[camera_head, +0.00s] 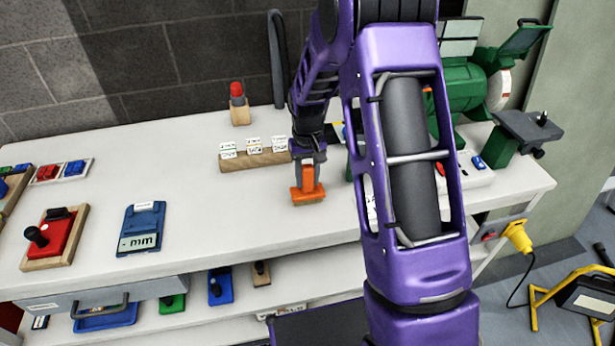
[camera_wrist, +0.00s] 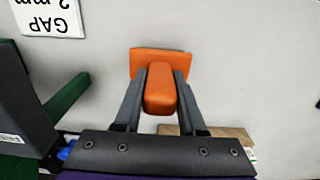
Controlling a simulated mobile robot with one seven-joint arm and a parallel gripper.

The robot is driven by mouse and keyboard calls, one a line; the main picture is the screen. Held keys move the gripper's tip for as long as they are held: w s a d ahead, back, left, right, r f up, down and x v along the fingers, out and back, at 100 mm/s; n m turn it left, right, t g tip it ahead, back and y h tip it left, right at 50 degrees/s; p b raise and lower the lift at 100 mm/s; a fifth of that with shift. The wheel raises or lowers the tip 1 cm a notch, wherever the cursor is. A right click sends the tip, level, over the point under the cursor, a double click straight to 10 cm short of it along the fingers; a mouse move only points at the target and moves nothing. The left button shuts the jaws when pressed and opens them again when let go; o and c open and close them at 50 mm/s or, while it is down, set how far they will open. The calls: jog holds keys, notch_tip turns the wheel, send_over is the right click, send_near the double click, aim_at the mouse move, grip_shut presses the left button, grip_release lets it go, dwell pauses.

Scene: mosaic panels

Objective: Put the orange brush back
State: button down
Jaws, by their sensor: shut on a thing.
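The orange brush (camera_head: 307,194) is at the middle of the white workbench (camera_head: 230,210), in front of the wooden block with labels. My gripper (camera_head: 307,172) comes down from above with its fingers on either side of the brush's upright handle. In the wrist view the gripper (camera_wrist: 160,95) is shut on the orange handle, and the wider base of the brush (camera_wrist: 160,58) shows beyond the fingertips. I cannot tell whether the brush touches the bench top. The brush's place is not clear from these views.
A wooden block with white labels (camera_head: 240,160) lies behind the brush. A red-tipped piece on a wooden base (camera_head: 239,115) stands farther back. A blue "mm" gauge (camera_head: 141,228) and a red fixture (camera_head: 55,240) are left. A green machine (camera_head: 465,85) stands right. Bench left of the brush is clear.

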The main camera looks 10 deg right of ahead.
jog(key=shift+c, duration=2.4)
grip_release()
notch_tip(320, 180, up, 12)
jog(key=shift+r+p, duration=0.15)
jog(key=shift+p, duration=0.55)
